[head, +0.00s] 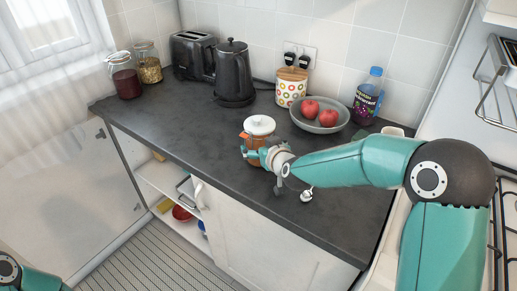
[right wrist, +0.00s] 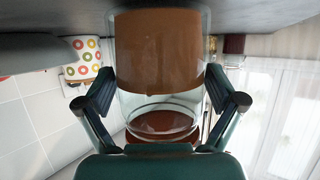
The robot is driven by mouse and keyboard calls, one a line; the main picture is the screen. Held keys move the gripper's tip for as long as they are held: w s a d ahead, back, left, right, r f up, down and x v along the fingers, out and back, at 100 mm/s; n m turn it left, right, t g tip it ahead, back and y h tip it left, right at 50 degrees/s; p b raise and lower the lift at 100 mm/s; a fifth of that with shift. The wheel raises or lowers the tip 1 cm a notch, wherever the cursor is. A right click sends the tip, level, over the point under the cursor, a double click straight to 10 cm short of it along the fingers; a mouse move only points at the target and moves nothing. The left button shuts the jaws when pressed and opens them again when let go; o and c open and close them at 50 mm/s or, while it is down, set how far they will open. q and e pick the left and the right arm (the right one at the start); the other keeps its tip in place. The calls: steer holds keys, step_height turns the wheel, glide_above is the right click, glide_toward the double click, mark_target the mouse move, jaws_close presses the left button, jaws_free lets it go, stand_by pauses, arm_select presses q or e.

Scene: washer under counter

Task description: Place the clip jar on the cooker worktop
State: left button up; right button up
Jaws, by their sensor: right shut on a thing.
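My right gripper (head: 258,155) is shut on this jar, with a finger on each side. The right wrist view shows the jar (right wrist: 160,55) upside down in the picture, between the fingers (right wrist: 162,103). Its base is close to the worktop; I cannot tell whether it touches. My left gripper is out of view.
A bowl of red fruit (head: 320,127), a patterned canister (head: 291,90), a kettle (head: 235,75), a toaster (head: 193,55) and a purple bottle (head: 367,98) stand along the back. Two filled jars (head: 125,82) are at the far left. The cooker (head: 506,225) is at the right edge.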

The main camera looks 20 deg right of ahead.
steer(key=o, duration=1.5)
steer(key=shift+f, duration=0.15)
steer(key=shift+c, duration=0.2)
steer(key=shift+s, duration=0.1)
steer(key=shift+s+r, duration=0.3)
steer(key=shift+s, duration=0.25)
steer(key=b+v, duration=0.1)
steer(key=v, duration=0.9)
steer(key=shift+s, duration=0.4)
steer(key=shift+r, duration=0.1)
